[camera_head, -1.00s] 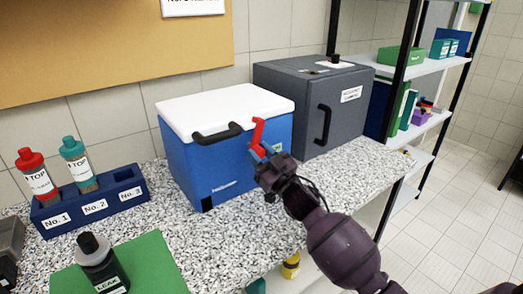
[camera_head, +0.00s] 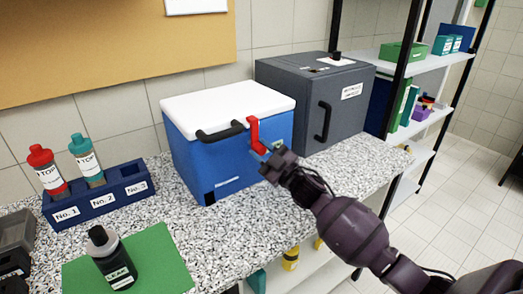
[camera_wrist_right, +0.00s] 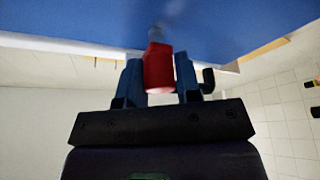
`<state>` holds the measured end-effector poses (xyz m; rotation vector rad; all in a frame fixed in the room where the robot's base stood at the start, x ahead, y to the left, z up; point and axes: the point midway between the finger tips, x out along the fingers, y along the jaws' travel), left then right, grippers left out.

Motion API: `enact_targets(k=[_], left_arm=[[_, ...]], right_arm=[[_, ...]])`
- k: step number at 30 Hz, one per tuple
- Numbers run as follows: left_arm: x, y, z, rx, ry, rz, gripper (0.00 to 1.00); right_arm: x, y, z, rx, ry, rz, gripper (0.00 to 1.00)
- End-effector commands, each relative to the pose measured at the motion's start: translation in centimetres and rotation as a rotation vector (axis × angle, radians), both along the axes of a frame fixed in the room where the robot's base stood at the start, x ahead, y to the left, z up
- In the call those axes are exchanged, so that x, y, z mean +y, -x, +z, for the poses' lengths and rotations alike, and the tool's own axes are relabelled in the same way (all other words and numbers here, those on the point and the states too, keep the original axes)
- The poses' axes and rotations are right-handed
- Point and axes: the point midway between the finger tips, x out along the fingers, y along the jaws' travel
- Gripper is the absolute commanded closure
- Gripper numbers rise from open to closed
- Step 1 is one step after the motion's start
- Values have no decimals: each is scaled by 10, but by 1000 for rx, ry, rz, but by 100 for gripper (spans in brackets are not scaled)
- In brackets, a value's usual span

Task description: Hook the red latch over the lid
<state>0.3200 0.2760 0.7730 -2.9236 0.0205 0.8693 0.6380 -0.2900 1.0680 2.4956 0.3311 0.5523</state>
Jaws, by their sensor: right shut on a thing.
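The blue cooler box (camera_head: 235,160) with its white lid (camera_head: 228,108) stands on the speckled counter, and the lid lies flat on it. The red latch (camera_head: 254,135) is at the front of the box near its right corner, upright with its upper end at the lid's front edge; I cannot tell whether it hooks over. My right gripper (camera_head: 269,158) is at the latch's lower end. In the right wrist view the red latch (camera_wrist_right: 158,70) sits between the two blue fingers of the gripper (camera_wrist_right: 160,85), which are shut on it. My left gripper is not in view.
A black handle (camera_head: 220,132) sticks out from the box front, left of the latch. A grey cabinet (camera_head: 315,105) stands close on the right. A blue bottle rack (camera_head: 98,207) and a green mat (camera_head: 150,262) are at the left.

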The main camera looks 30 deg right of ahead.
Motion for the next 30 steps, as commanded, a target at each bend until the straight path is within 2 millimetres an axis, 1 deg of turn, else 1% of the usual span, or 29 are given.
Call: enact_targets(k=[1,6,7,9,11,19,22,26,30], left_arm=[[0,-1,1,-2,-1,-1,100],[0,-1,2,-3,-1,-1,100],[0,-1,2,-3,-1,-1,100],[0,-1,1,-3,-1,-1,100],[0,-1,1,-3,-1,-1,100],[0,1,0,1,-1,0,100],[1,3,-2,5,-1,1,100],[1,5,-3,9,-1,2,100],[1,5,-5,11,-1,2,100]], right_arm=[[-2,-2,8,-15,6,-6,100],[-2,-2,8,-15,5,-6,100],[-2,-2,8,-14,5,-6,64],[-2,-2,8,-13,4,-5,53],[-1,-2,7,-11,2,-4,45],[-1,0,3,-5,0,-2,45],[-2,4,0,-3,0,-2,45],[-8,17,-5,0,-1,-2,45],[-16,38,-13,-1,0,-3,45]])
